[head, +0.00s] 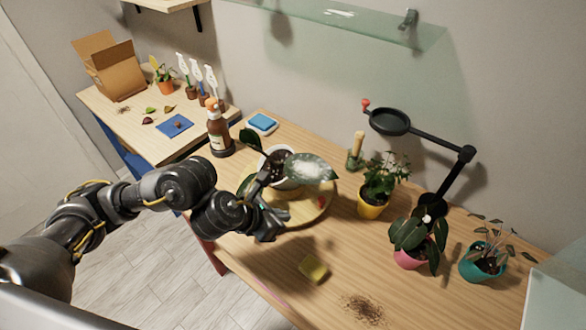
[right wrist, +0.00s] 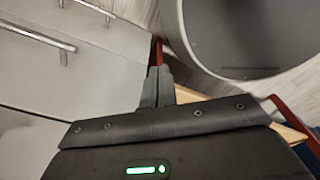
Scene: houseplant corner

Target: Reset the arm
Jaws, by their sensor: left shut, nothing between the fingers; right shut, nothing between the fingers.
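My left arm comes in from the left in the head view. Its gripper (head: 273,228) is shut and empty, over the front edge of the wooden table (head: 345,255), beside the round wooden board (head: 302,215). A white pot with large leaves (head: 306,168), one with a pale patch, stands on that board, partly hidden by my arm. My right gripper (right wrist: 157,88) shows only in the right wrist view. It is shut with nothing between its fingers, near grey drawer fronts (right wrist: 70,90) with metal handles.
A yellow sponge (head: 313,269) and spilled soil (head: 363,309) lie on the table. A yellow pot (head: 372,207), a pink pot (head: 409,259) and a teal pot (head: 482,265) stand to the right. A brown bottle (head: 219,135) stands behind my arm. A glass shelf (head: 340,20) hangs above.

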